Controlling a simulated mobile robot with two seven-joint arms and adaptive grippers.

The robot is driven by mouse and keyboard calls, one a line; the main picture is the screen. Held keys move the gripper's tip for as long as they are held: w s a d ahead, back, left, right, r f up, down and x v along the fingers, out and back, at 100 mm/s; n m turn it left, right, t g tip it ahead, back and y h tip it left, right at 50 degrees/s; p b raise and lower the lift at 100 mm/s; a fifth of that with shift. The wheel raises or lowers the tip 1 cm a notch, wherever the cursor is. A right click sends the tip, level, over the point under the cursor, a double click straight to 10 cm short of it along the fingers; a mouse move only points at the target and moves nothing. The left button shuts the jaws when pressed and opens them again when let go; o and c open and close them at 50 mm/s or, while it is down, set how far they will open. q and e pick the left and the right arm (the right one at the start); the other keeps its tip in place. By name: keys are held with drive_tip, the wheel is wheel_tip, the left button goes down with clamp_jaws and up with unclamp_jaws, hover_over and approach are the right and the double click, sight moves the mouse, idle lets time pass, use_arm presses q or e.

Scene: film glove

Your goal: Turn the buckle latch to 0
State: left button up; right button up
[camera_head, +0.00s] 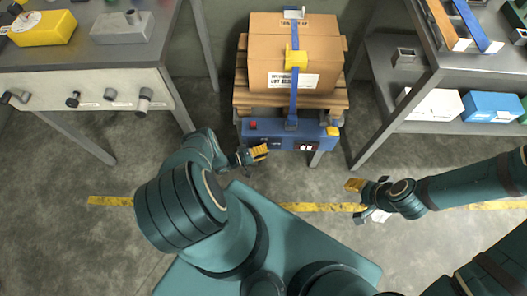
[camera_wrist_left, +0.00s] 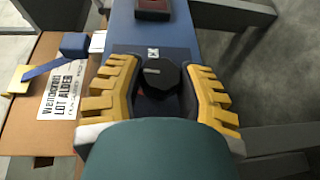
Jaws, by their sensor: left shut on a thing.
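A black faceted knob (camera_wrist_left: 160,75) with a light pointer mark sits on the blue panel (camera_wrist_left: 185,40), which I take to be the latch. A small white symbol is on the panel just beyond it. My left gripper (camera_wrist_left: 163,72) has its yellow ribbed fingers on both sides of the knob and is shut on it. In the head view my left gripper (camera_head: 251,156) is at the left front of the blue panel (camera_head: 270,141), and the knob is hidden there. My right gripper (camera_head: 362,199) is empty over the floor, with its fingers apart.
A cardboard box (camera_head: 265,75) with a blue strap and yellow buckle (camera_head: 296,57) stands on a wooden pallet (camera_head: 335,101) behind the panel. A workbench (camera_head: 80,88) stands left and a shelf (camera_head: 395,126) right. Floor around the panel's front is clear.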

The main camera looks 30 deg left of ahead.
use_arm(q)
drive_tip(key=o, duration=1.2)
drive_tip(key=shift+c, duration=0.2)
drive_tip(key=v, duration=1.2)
